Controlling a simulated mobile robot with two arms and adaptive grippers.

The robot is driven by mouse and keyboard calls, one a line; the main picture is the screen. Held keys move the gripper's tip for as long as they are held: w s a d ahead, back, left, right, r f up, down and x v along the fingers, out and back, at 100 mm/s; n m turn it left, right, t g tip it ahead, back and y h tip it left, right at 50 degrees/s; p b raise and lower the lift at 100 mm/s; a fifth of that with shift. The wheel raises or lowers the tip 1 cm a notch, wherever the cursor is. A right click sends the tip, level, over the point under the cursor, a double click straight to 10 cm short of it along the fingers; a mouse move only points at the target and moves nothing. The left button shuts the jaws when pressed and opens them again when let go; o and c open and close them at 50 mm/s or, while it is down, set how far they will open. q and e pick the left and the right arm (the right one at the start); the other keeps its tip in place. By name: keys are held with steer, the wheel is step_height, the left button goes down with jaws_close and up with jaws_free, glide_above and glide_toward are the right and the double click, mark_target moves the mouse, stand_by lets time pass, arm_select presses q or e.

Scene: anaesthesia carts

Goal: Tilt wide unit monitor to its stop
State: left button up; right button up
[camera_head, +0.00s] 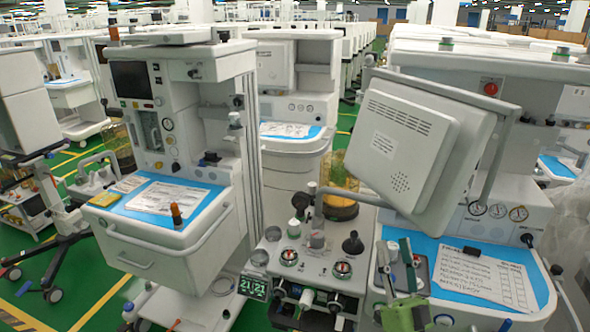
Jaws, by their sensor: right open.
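The wide unit monitor (408,135) is a large white panel at the right, with its back and side towards me. A label and vent holes show on its back. It stands tilted in a grey bracket frame above the wide unit (530,190); its screen is hidden. My right gripper (398,258) is at the lower right, below the monitor and apart from it in the picture. Its two green-grey fingers point up, open, with nothing seen between them. They overlap the left part of the blue worktop (445,250). I do not see my left gripper.
A sheet of paper (485,275) lies on the blue worktop. A block with gauges and knobs (315,262) stands left of my gripper. Another cart (180,225) with a blue top and papers stands at the left. Green floor (95,285) shows at the lower left.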

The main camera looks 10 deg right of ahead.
steer(key=s+a+f+n+g+y, duration=0.1)
steer(key=a+f+n+g, duration=0.15)
steer(key=f+g, duration=0.45)
steer(key=s+a+f+n+g, duration=0.1)
steer(key=a+f+g, duration=0.35)
steer(key=f, duration=0.45)
steer(key=s+a+f+n+g+y, duration=0.1)
steer(key=s+a+f+g, duration=0.2)
steer(key=s, duration=0.5)
steer(key=s+a+f+n+g, duration=0.1)
steer(key=s+a+n+g, duration=0.1)
steer(key=s+g, duration=0.5)
steer(key=s+a+f+n+g+y, duration=0.1)
steer(key=s+a+f+g, duration=0.15)
steer(key=s, duration=0.75)
step_height(320, 180, down, 25)
steer(key=s, duration=0.1)
steer(key=s+d+f+g, duration=0.1)
steer(key=s+d+f, duration=0.2)
steer(key=s+f, duration=1.4)
steer(key=shift+s+h, duration=0.3)
steer(key=shift+s, duration=0.1)
steer(key=shift+f, duration=0.15)
